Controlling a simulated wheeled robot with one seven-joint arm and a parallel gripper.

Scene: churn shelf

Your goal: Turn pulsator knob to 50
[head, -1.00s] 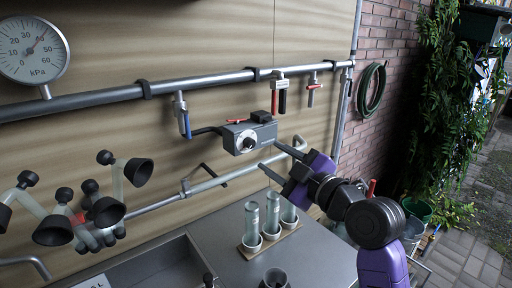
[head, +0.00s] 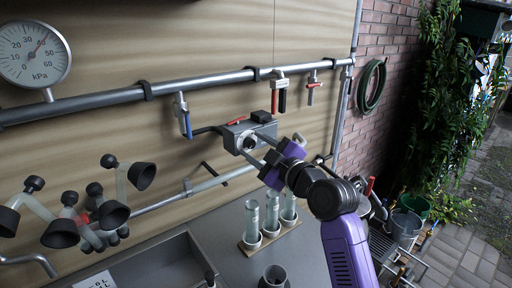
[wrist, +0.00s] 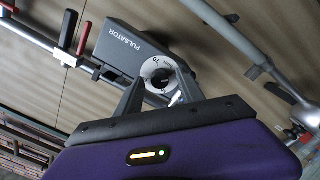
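The pulsator (head: 248,133) is a grey box fixed below the upper pipe. It also shows in the wrist view (wrist: 125,48), with "PULSATOR" written on it. Its knob (wrist: 160,75) has a white dial ring with a dark centre; the numbers are too small and partly hidden to read surely. My gripper (head: 256,151) is in front of the knob. In the wrist view its two fingers (wrist: 160,93) are apart, one on each side of the dial, with the knob between them. I cannot tell whether they touch it.
A pressure gauge (head: 34,54) marked kPa is at upper left. Milking cups (head: 113,215) hang at left. Glass tubes (head: 271,210) stand in a rack on the steel counter below my arm. Valves with blue (head: 187,122) and red (head: 276,103) handles are near the pulsator.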

